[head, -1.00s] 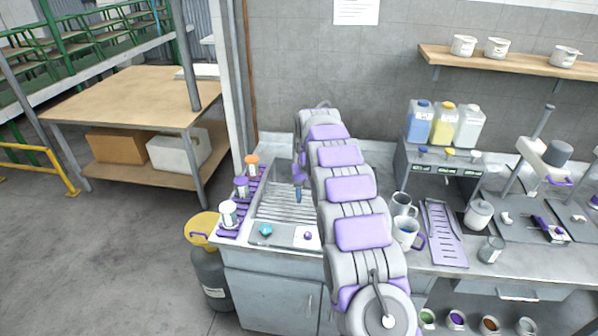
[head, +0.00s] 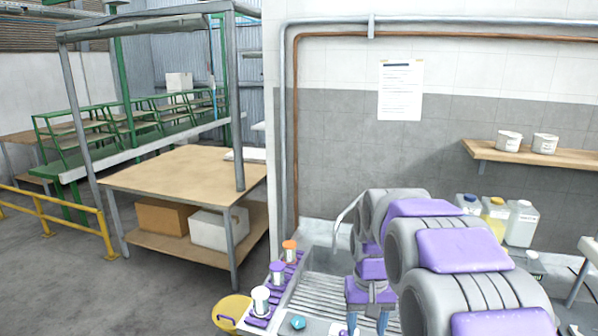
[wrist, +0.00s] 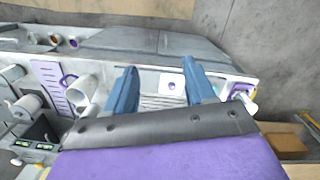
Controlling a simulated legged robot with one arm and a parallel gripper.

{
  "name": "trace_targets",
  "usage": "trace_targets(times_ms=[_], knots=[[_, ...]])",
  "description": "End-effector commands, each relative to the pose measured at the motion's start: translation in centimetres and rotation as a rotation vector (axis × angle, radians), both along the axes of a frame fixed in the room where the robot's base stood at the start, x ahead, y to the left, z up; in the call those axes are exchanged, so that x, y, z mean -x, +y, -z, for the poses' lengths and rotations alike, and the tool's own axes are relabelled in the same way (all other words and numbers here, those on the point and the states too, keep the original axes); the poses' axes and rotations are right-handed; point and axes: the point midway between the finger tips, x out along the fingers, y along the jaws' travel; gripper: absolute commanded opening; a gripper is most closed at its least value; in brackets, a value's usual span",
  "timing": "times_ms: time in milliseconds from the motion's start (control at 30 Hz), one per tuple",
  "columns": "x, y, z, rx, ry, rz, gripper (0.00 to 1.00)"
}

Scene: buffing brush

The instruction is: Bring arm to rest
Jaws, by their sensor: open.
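My arm reaches across the lower right of the head view, its purple and grey links covering much of the counter. My gripper (head: 367,318) hangs over the ribbed metal sink (head: 330,290), its blue fingers pointing down and cut off by the lower edge. In the wrist view my gripper (wrist: 157,82) shows two blue fingers spread apart with nothing between them. Beyond the fingers lies a pale panel with a purple round item (wrist: 171,86). No brush can be made out in the fingers.
Several capped white containers stand on a purple rack (head: 262,311) at the sink's left edge. A teal item (head: 297,322) lies in front of the sink. Jugs (head: 522,224) stand behind my arm. A wooden table (head: 185,170) is at left. A mug (wrist: 82,88) shows in the wrist view.

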Motion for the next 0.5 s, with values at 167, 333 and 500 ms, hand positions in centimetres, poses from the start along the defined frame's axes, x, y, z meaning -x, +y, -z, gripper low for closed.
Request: trace_targets(times_ms=[167, 333, 500], knots=[[6.2, 0.0, -0.7, 0.000, 0.016, -0.003, 0.54], [12.0, 0.0, -0.8, -0.001, 0.026, -0.005, 0.54], [18.0, 0.0, 0.0, -0.001, 0.046, -0.008, 0.54]])
